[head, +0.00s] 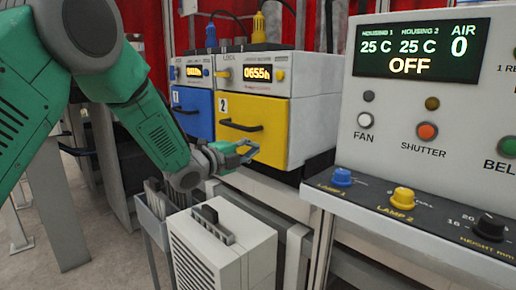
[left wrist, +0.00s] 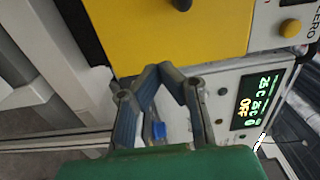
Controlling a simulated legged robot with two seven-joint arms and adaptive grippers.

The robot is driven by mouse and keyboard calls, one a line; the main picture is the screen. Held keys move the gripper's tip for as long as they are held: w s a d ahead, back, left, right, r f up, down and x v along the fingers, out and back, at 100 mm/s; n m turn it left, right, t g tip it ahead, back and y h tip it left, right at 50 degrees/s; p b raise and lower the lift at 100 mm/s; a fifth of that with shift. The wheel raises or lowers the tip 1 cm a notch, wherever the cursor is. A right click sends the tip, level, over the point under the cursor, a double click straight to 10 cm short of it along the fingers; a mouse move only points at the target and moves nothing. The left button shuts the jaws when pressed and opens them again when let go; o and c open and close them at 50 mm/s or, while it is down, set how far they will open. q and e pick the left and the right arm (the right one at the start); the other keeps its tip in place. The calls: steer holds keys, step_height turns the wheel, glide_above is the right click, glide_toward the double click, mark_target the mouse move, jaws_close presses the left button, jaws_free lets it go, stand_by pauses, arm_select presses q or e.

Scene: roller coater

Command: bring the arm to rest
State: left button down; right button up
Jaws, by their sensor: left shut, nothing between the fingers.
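My left arm comes in from the left, and its gripper (head: 243,153) is in front of the yellow drawer unit (head: 240,131). In the left wrist view the gripper (left wrist: 165,70) has its fingertips together with nothing between them. The yellow unit (left wrist: 185,35) fills the upper part of that view. In the head view the gripper overlaps the yellow front's lower left; I cannot tell whether they touch. My right gripper is in neither view.
The control panel (head: 435,110) at right reads OFF, with a blue knob (head: 342,177) and a yellow knob (head: 402,198) below. A blue drawer unit (head: 191,113) stands left of the yellow one. A pale box with a handle (head: 228,248) stands below the gripper.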

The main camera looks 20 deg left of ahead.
arm_select(q)
steer(key=d+v, duration=0.1)
steer(key=v, duration=0.6)
steer(key=s+d+f+n+g+y, duration=0.15)
steer(key=s+f+n, duration=0.3)
steer(key=f, duration=0.55)
steer(key=s+d+f+n+g+y, duration=0.1)
steer(key=s+f+n+g+y, duration=0.25)
steer(key=f, duration=0.65)
steer(key=s+d+f+n+g, duration=0.15)
steer(key=s+f+n, duration=0.35)
steer(key=f, duration=0.5)
steer(key=s+f+n+g, duration=0.3)
steer(key=s+f, duration=0.1)
steer(key=s, duration=0.5)
steer(key=s+f+n+g+y, duration=0.1)
steer(key=s+f+n+g, duration=0.2)
steer(key=s, duration=0.7)
steer(key=s+f+n+g+y, duration=0.1)
steer(key=s+f+n+g, duration=0.1)
steer(key=s+f, duration=0.4)
steer(key=s+g, duration=0.1)
steer(key=s, duration=0.2)
steer(key=shift+s+n, duration=0.4)
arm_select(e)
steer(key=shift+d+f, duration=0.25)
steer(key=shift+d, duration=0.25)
